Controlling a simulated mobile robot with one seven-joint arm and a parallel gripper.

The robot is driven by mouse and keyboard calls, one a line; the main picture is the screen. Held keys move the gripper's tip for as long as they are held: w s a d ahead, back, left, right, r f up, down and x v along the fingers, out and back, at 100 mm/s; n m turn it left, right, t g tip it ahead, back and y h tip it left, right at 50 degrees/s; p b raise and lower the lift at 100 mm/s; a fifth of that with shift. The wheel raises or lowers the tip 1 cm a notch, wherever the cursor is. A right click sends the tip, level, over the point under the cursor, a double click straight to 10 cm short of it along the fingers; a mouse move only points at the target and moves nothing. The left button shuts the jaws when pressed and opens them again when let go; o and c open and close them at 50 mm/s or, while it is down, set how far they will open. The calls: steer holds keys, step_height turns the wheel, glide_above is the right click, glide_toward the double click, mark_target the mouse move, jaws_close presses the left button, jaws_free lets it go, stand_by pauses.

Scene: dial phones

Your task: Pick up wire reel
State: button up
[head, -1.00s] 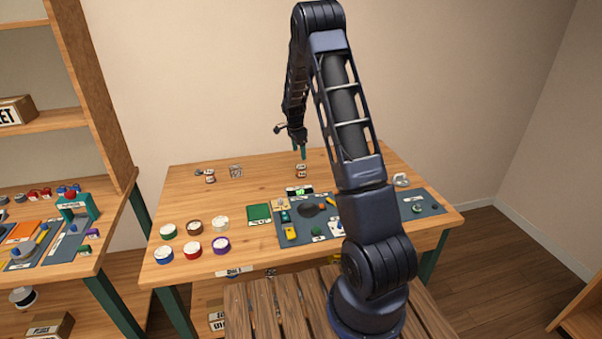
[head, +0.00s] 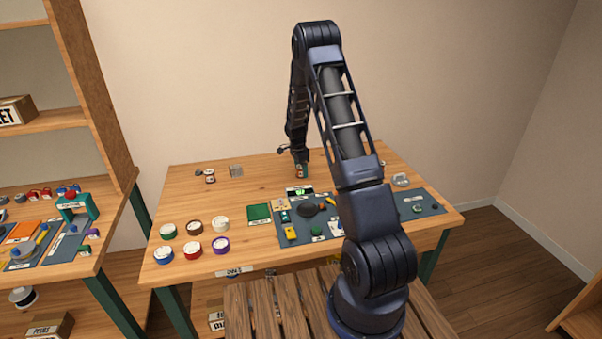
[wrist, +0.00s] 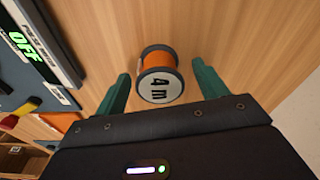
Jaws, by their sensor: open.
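My gripper (wrist: 160,82) is open, with one green finger on each side of the reel. The fingers do not appear to touch it. In the head view my gripper (head: 301,171) is low over the back of the table, and it mostly hides the reel there.
Several coloured round reels (head: 193,249) sit at the table's front left. A dark mat (head: 285,236) with tools and a display reading "OFF" (wrist: 22,41) lies close to the gripper.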

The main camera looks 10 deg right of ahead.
steer(key=shift+r, duration=0.1)
steer(key=c, duration=1.1)
